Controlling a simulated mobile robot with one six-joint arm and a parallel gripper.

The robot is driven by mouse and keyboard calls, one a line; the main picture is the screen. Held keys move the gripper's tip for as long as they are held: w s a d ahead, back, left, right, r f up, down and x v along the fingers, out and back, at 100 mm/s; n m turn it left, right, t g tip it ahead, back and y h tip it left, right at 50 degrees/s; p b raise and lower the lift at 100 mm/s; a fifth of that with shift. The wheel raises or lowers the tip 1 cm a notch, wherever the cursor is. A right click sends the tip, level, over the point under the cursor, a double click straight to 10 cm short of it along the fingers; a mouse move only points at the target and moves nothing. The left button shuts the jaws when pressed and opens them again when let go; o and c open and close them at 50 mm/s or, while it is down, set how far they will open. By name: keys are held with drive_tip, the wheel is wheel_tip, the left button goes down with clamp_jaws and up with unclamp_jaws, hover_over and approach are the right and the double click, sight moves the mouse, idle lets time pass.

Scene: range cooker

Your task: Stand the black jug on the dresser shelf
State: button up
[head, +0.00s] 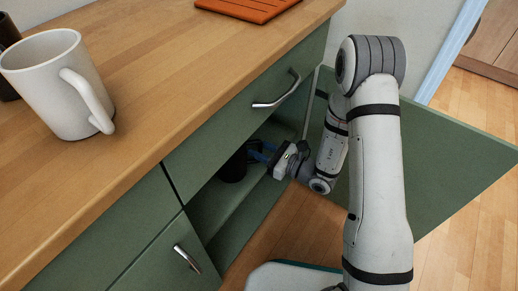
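A black cylindrical vessel, apparently the black jug (234,168), is in the open compartment of the green dresser, low on the shelf (213,205). Its upper part is in shadow under the drawer front.
The green cupboard door (430,165) stands open to the right, behind my arm. A drawer (250,110) with a metal handle is above the compartment. The wooden top (150,60) holds a white mug (55,85), a dark vessel (8,50) and an orange-brown slatted board (248,8).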

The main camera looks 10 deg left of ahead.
drive_tip(key=shift+o, duration=0.2)
drive_tip(key=shift+r, duration=0.2)
drive_tip(key=p+v, duration=0.3)
drive_tip(key=v, duration=0.9)
drive_tip(key=s+r+n+g+h, duration=0.5)
drive_tip(key=s+r+n+g, duration=0.55)
drive_tip(key=n, duration=0.25)
drive_tip(key=s+d+r+n+t+h, duration=0.1)
drive_tip(key=d+r+n+t+h, duration=0.2)
drive_tip(key=d+h, duration=0.3)
drive_tip(key=s+d+r+n+t+h, duration=0.1)
drive_tip(key=d+r+n+t+h, duration=0.2)
drive_tip(key=d, duration=0.6)
drive_tip(key=r+n+h, duration=0.1)
drive_tip(key=n+h, duration=0.1)
drive_tip(key=h, duration=0.1)
drive_tip(key=shift+s+r+n, duration=0.15)
drive_tip(key=shift+r+n, duration=0.25)
